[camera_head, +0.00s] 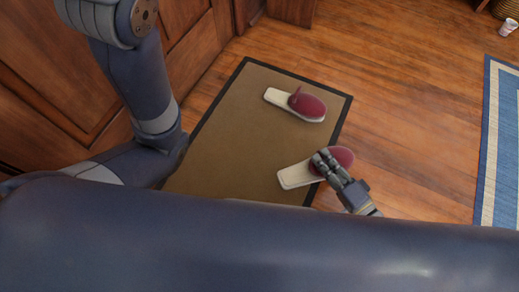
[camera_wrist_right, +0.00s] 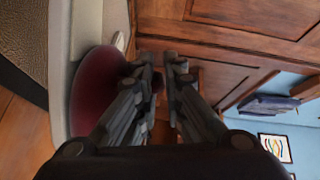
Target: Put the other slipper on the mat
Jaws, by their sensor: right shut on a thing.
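One slipper (camera_head: 311,107), with a dark red toe and cream sole, lies on the brown mat (camera_head: 235,125) near its far right side. The second slipper (camera_head: 343,157) is at the mat's right edge, its cream heel over the mat and its red toe over the dark border. My right gripper (camera_head: 321,162) is shut on this slipper's red upper. The wrist view shows the slipper (camera_wrist_right: 92,92) against the fingers (camera_wrist_right: 163,75). I cannot tell whether its sole touches the mat. My left gripper is out of view; only the left arm shows.
Wooden cabinets (camera_head: 60,80) stand along the left side. A blue and cream rug (camera_head: 503,140) lies at the right, with bare wood floor (camera_head: 420,110) between it and the mat. A small white cup-like object (camera_head: 508,27) is at the top right.

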